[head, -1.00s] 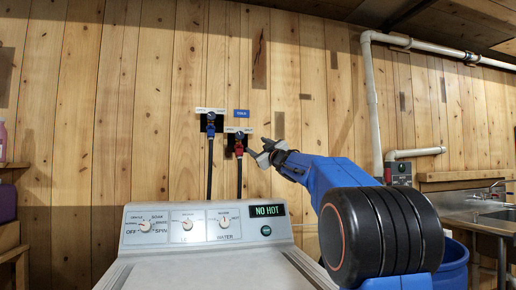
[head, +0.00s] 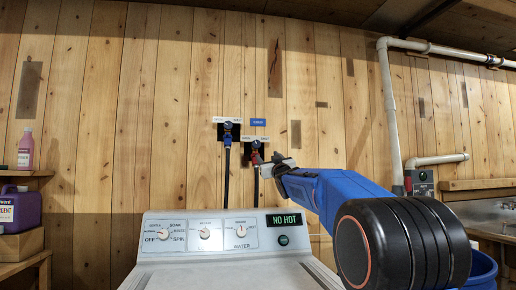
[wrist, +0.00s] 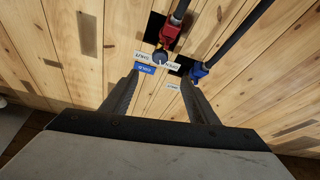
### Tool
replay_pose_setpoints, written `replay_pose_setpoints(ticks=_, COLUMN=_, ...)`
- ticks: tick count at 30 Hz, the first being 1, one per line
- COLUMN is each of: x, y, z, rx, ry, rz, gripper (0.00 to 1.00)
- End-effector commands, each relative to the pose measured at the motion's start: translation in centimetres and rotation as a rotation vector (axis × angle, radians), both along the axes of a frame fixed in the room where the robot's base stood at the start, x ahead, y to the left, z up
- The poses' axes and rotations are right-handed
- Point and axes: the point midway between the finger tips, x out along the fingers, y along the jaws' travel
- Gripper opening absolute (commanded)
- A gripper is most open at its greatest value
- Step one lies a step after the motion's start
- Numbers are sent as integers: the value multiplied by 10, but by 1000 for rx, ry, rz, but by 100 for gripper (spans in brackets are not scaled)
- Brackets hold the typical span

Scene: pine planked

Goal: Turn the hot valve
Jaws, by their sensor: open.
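A red-bodied valve (head: 256,158) with a round dark knob sits on the plank wall above the washer, with a black hose below it. A blue-bodied valve (head: 228,138) is to its left and slightly higher. A blue label (head: 259,121) is above the red valve; its small word looks like COLD. My gripper (head: 273,163) is just right of the red valve. In the wrist view, my gripper (wrist: 160,77) is open and empty; the red valve's knob (wrist: 160,57) appears beyond the fingertips, between them. The blue valve (wrist: 198,72) is by the right fingertip. Contact is unclear.
The washer (head: 225,236) stands below the valves, its display (head: 284,219) reading NO HOT. White pipes (head: 393,110) run down the wall at right, near a sink counter (head: 490,215). Bottles stand on shelves at left. The wall around the valves is mostly bare.

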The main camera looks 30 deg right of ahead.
Motion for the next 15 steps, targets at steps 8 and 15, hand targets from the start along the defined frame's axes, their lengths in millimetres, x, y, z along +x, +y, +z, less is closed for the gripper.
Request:
replay_pose_setpoints(ticks=8, x=36, y=-7, z=14, rx=-2, ry=0, rz=0, gripper=54)
replay_pose_setpoints(ticks=15, x=68, y=-13, z=27, rx=-3, ry=0, rz=1, gripper=54)
